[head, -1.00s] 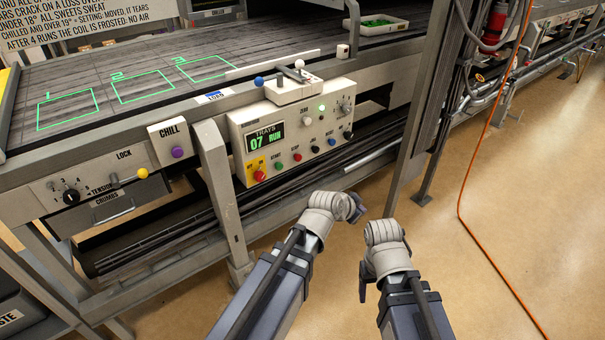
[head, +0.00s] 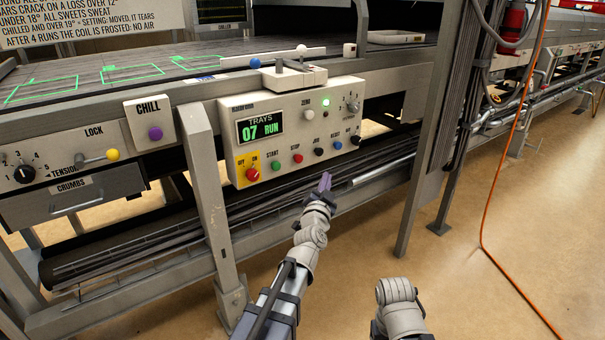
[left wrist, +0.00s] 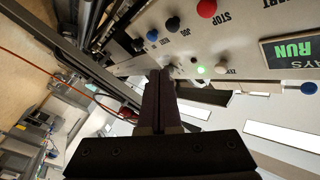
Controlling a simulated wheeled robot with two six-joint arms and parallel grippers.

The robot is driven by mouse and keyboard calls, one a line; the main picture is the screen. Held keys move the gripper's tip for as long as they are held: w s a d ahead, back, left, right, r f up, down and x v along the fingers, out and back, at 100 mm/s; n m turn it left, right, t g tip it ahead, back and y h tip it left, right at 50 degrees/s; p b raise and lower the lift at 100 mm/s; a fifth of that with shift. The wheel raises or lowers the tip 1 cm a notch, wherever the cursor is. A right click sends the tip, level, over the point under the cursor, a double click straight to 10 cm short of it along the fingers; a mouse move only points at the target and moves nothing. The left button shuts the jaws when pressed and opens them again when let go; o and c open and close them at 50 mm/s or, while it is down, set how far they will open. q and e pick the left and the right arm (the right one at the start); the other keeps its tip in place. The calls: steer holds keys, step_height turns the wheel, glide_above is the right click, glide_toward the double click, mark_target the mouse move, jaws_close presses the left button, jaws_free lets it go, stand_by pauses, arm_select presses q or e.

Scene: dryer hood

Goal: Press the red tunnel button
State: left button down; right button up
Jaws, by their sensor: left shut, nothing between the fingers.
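The cream control panel (head: 290,130) carries a row of buttons under a display reading "TRAYS 07 RUN". A red button (head: 298,159) labelled STOP sits in the row; it also shows at the top of the left wrist view (left wrist: 207,8). A larger red knob (head: 252,174) sits on a yellow OFF/ON plate at the panel's left. No label reading "tunnel" is legible on either. My left gripper (head: 325,182) is shut and empty, in front of and below the panel's right half, apart from the buttons. Its closed fingers (left wrist: 158,80) point toward the panel. My right gripper is hidden; only its arm shows.
Green START (head: 276,166), black JOG (head: 319,152) and blue RESET (head: 337,146) buttons flank STOP. A grey upright post (head: 208,190) stands left of the panel. A metal frame column (head: 430,120) stands at the right. An orange hose (head: 484,220) crosses the floor.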

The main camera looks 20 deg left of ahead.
mark_target(302, 159)
arm_select(q)
steer(key=shift+a+f+y, duration=0.15)
steer(key=shift+a+y, duration=0.35)
steer(key=shift+a, duration=0.1)
steer(key=shift+w, duration=0.15)
steer(key=w+a, duration=0.5)
steer(key=a, duration=0.2)
steer(key=shift+w, duration=0.15)
stand_by(2.1)
steer(key=shift+w+a, duration=0.25)
steer(key=shift+a, duration=0.05)
steer(key=shift+w+a, duration=0.5)
steer(key=shift+a, duration=0.15)
stand_by(1.0)
steer(key=shift+d, duration=0.1)
steer(key=shift+s+d, duration=0.75)
steer(key=shift+d, duration=0.15)
